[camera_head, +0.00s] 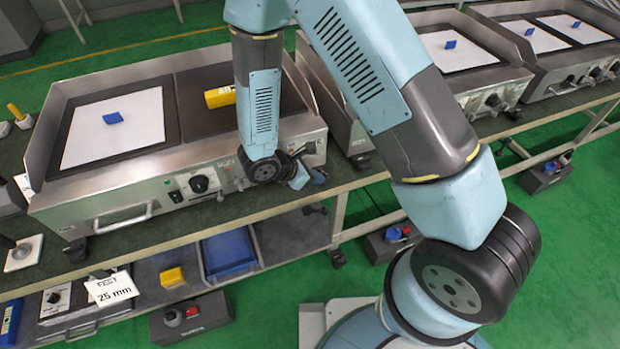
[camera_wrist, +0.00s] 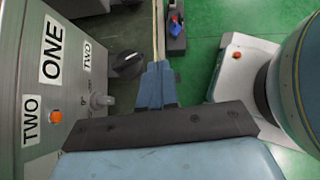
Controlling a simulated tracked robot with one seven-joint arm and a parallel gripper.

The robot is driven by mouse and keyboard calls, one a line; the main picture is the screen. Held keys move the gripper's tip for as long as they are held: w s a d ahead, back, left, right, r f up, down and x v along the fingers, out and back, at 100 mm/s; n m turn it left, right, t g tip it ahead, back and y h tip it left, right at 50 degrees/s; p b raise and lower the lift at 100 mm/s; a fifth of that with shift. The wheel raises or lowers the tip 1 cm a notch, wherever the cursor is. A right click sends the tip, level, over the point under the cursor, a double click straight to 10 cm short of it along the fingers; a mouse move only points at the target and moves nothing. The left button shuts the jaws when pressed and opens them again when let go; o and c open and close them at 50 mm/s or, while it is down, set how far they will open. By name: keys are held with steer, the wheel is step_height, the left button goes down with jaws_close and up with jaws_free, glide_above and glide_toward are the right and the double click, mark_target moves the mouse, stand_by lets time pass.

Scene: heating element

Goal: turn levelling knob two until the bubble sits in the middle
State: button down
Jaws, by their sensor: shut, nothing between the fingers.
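My gripper (camera_head: 314,177) is at the front right of the left griddle unit (camera_head: 165,172). In the wrist view its two blue fingers (camera_wrist: 158,68) are together, with nothing between them. A black knob (camera_wrist: 127,63) is just left of the fingertips, near a label reading TWO (camera_wrist: 87,57); I cannot tell whether they touch. I cannot tell surely that this is levelling knob two. A yellow block (camera_head: 220,97), perhaps the level, lies on the dark right plate, partly hidden by my arm. Its bubble cannot be made out.
The panel also carries a ONE label (camera_wrist: 52,48), a pale knob (camera_wrist: 103,100) and an orange button (camera_wrist: 55,116). The lower shelf holds a blue tray (camera_head: 229,252) and a FEET 25 mm card (camera_head: 111,288). More griddle units (camera_head: 465,65) stand right.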

steer(key=s+a+n+t, duration=0.2)
steer(key=a+n+t, duration=0.15)
steer(key=a, duration=0.65)
steer(key=shift+t+h, duration=0.3)
steer(key=shift+t, duration=0.15)
steer(key=x, duration=1.1)
steer(key=shift+w+d+r, duration=0.15)
steer(key=shift+w, duration=0.05)
steer(key=shift+w+d, duration=0.65)
